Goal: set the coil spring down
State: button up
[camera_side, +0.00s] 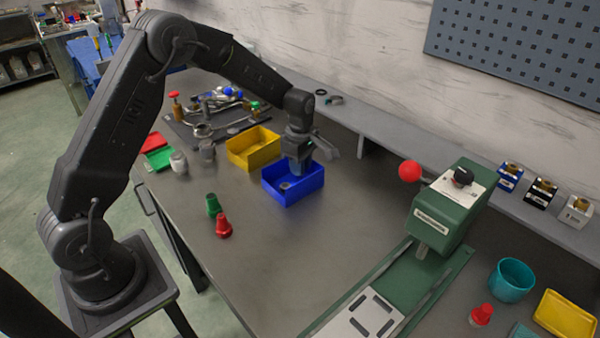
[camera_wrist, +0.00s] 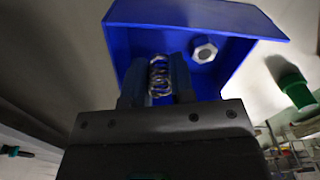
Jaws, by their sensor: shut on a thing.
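The coil spring (camera_wrist: 159,77) is a small silvery coil between the fingers of my gripper (camera_wrist: 158,80) in the wrist view. My gripper is shut on it. In the side view my gripper (camera_side: 298,166) points down over the blue bin (camera_side: 293,192); the spring cannot be made out there. The wrist view shows the blue bin (camera_wrist: 120,40) beneath and beyond the fingers, with a hex nut (camera_wrist: 204,51) inside it. Whether the spring touches the bin floor cannot be told.
A yellow bin (camera_side: 253,148) stands just behind and left of the blue one. Green (camera_side: 213,205) and red (camera_side: 223,226) cone-like pieces stand in front. A green press (camera_side: 446,212) stands at the right. The tabletop between blue bin and press is clear.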

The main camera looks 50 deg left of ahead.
jog(key=shift+f, duration=1.4)
jog(key=shift+f, duration=0.1)
jog(key=o, duration=0.6)
